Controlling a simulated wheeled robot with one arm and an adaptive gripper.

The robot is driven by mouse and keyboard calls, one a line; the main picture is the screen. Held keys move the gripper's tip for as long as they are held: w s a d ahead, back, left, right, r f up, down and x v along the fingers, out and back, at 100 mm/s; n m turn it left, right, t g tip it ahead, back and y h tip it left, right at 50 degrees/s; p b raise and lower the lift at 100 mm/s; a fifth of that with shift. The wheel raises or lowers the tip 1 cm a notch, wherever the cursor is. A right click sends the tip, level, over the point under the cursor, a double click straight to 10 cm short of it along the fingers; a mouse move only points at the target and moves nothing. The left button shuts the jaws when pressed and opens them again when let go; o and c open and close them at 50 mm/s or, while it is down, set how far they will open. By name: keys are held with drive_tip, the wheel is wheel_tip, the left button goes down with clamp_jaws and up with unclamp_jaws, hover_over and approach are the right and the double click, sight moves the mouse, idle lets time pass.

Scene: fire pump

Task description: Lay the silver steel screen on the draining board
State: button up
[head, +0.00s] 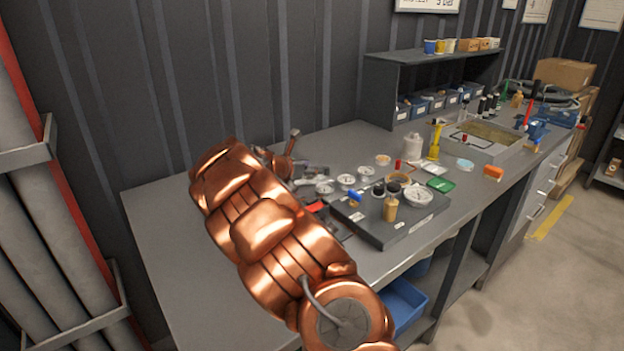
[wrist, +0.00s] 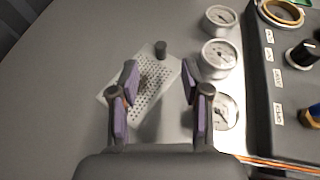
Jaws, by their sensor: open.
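A pale perforated metal plate, which looks like the silver steel screen (wrist: 150,100), lies on the grey bench top in the wrist view. A small dark knob (wrist: 160,48) shows at its far end. My gripper (wrist: 160,75) is open, with its two purple-padded fingers apart over the plate and nothing held between them. The fingers hide parts of the plate's edges. In the head view my copper arm covers much of the near bench, and I cannot make out the screen there. I cannot tell for sure which surface is the draining board.
Round white gauges (wrist: 216,55) stand close right of the plate. A dark panel (head: 390,228) with knobs and rings lies beyond them. Farther along the bench (head: 160,205) are a yellow tool (head: 435,142), a grey-rimmed tray (head: 482,152) and a shelf (head: 388,62). Bench left of the plate is clear.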

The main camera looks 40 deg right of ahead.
sight(324, 176)
drive_tip(key=shift+d+f, duration=0.3)
drive_tip(key=shift+f, duration=0.25)
drive_tip(key=shift+x, duration=3.5)
clamp_jaws()
